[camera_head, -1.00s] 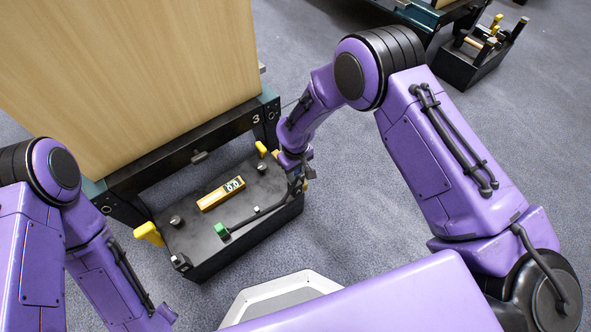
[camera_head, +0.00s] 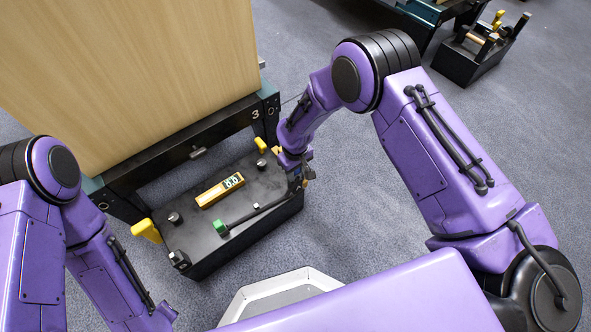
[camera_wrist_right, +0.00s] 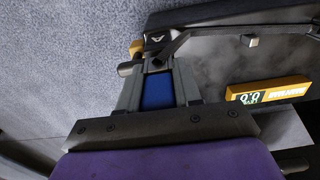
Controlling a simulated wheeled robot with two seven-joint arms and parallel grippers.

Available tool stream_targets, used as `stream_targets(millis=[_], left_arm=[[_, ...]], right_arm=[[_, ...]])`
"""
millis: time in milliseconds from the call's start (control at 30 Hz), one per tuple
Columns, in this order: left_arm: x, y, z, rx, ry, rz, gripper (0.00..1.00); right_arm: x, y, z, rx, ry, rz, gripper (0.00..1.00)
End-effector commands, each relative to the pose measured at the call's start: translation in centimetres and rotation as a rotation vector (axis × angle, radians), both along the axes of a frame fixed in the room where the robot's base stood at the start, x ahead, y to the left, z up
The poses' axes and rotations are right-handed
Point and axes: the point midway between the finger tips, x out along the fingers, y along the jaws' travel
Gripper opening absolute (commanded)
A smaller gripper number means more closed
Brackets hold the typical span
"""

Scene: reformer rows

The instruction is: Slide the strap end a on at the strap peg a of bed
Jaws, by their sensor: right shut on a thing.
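The bed (camera_head: 150,178) has a pale wooden top and a dark end frame marked 3. A black box-shaped unit (camera_head: 187,237) stands at its foot. A thin black strap (camera_head: 258,213) runs over the unit from a green block (camera_head: 220,228) to my right gripper (camera_head: 298,178). In the right wrist view, the strap (camera_wrist_right: 225,24) reaches the fingertips of my right gripper (camera_wrist_right: 158,62). The gripper is shut on the strap end, at the unit's right edge. The fingers largely hide the strap end, and I cannot make out strap peg a. My left gripper is out of view.
A yellow-orange gauge (camera_head: 220,190) lies on the unit; it shows close in the wrist view (camera_wrist_right: 268,91). Dark knobs (camera_head: 175,218) and yellow handles (camera_head: 146,231) surround it. A second black unit (camera_head: 468,60) stands far right. The carpet between is clear.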

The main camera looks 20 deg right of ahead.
Motion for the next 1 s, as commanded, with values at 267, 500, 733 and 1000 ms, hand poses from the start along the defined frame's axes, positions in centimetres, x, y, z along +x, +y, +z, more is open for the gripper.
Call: stream_targets(millis=[267,500,733,1000], left_arm=[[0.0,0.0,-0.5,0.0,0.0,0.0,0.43],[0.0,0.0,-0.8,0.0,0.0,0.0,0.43],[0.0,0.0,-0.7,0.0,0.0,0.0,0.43],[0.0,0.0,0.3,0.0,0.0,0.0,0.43]], right_arm=[[0.0,0.0,-0.8,0.0,-0.001,0.0,0.03],[0.0,0.0,-1.3,0.0,-0.001,0.0,0.37],[0.0,0.0,-1.2,0.0,-0.001,0.0,0.63],[0.1,0.0,0.8,0.001,-0.002,0.0,0.63]])
